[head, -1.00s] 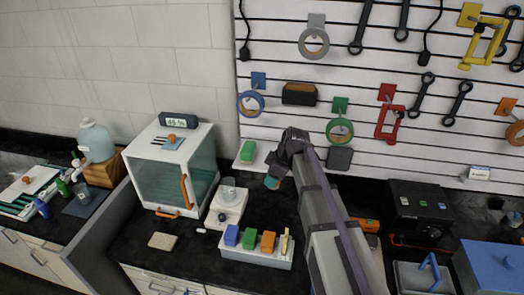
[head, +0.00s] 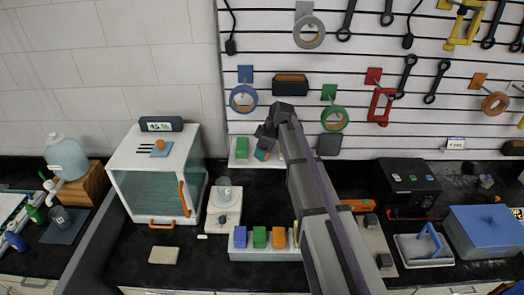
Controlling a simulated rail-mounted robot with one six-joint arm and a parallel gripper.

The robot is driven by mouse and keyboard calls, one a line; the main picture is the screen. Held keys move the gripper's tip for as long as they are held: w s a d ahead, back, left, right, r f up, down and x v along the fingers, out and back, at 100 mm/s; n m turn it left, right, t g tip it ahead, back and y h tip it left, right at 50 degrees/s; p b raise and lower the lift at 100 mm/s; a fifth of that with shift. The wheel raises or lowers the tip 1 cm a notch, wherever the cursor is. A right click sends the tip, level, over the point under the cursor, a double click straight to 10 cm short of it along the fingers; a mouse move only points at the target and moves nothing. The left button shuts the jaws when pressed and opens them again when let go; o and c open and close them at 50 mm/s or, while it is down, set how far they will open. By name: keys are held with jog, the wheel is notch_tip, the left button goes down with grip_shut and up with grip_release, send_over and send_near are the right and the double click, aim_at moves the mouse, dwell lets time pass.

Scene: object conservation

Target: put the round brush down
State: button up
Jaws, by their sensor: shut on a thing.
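My gripper (head: 266,142) is at the back of the bench, in front of the lower pegboard. It is shut on a small piece with a teal face, taken as the round brush (head: 261,154). The arm and jaws hide most of it, so its shape and bristles cannot be made out. It is at the right part of a small white shelf (head: 236,164), beside a green block (head: 242,147). Whether it touches the shelf cannot be told.
A glass-fronted cabinet (head: 158,175) and a scale with a beaker (head: 224,208) stand to the left. A white rack (head: 250,255) with coloured blocks is in front. Tape rolls and tools hang on the pegboard (head: 440,130). A black box (head: 405,188) stands to the right.

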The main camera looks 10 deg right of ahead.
jog(key=w+f+b, duration=0.1)
jog(key=w, duration=0.1)
jog(key=w+d+f+b, duration=0.1)
jog(key=w, duration=0.2)
jog(key=w+f+b, duration=0.1)
jog(key=w, duration=0.2)
jog(key=shift+d+f, duration=0.2)
jog(key=shift+d, duration=0.15)
notch_tip(320, 180, down, 4)
jog(key=b, duration=0.4)
jog(key=shift+s+r, duration=0.1)
jog(key=shift+r, duration=0.05)
jog(key=shift+w+f, duration=0.2)
jog(key=shift+w, duration=0.05)
jog(key=shift+r, duration=0.25)
jog(key=shift+f, duration=0.25)
jog(key=o, duration=0.8)
jog(key=shift+r, duration=0.1)
jog(key=shift+o, duration=0.2)
